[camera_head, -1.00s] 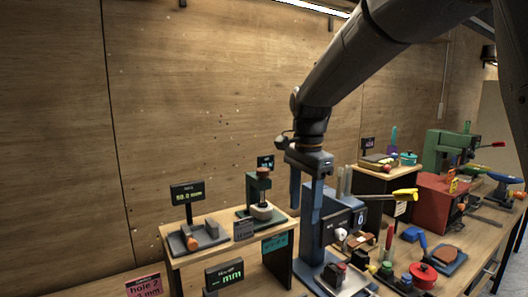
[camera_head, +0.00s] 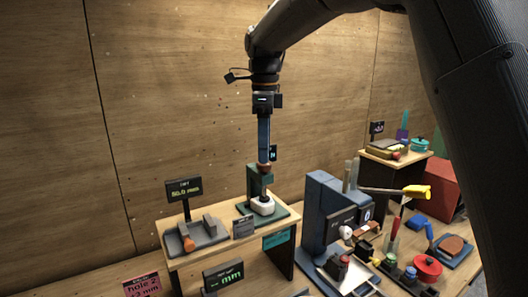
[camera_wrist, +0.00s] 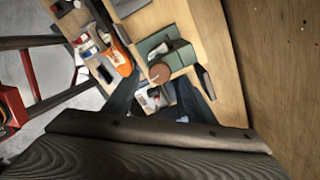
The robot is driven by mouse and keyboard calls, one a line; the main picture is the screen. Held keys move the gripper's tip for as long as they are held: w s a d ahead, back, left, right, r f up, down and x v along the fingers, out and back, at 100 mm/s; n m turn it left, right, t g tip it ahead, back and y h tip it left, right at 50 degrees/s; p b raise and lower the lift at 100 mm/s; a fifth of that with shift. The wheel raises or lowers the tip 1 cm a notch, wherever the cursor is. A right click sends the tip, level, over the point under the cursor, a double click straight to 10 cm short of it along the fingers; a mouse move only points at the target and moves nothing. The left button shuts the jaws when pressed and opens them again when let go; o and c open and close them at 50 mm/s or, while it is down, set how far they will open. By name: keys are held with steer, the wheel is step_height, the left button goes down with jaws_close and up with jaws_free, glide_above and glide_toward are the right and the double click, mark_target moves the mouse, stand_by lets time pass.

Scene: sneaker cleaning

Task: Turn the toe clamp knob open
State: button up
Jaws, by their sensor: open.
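A green clamp stand (camera_head: 254,182) with a brown round knob (camera_head: 264,169) on top stands on the raised wooden shelf; I take this for the toe clamp. A white block (camera_head: 263,205) sits under it on the green base. My gripper (camera_head: 264,158) points straight down at the knob, its fingertips at about knob height. In the wrist view the brown knob (camera_wrist: 160,74) shows between the spread dark fingers, and the green stand (camera_wrist: 166,46) lies behind it. My gripper (camera_wrist: 157,94) is open there. I cannot tell whether a finger touches the knob.
A grey fixture with an orange knob (camera_head: 188,243) stands to the left, under a small display (camera_head: 184,190). A tall blue machine (camera_head: 322,215) stands to the right, with a yellow-ended handle (camera_head: 414,193) farther right. The wooden wall (camera_head: 180,110) is close behind.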

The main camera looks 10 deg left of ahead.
mark_target(264, 167)
steer(key=shift+f+p, duration=0.4)
steer(key=shift+f, duration=1.1)
steer(key=shift+c, duration=0.5)
steer(key=c, duration=0.9)
steer(key=shift+c, duration=0.2)
steer(key=shift+n, duration=0.3)
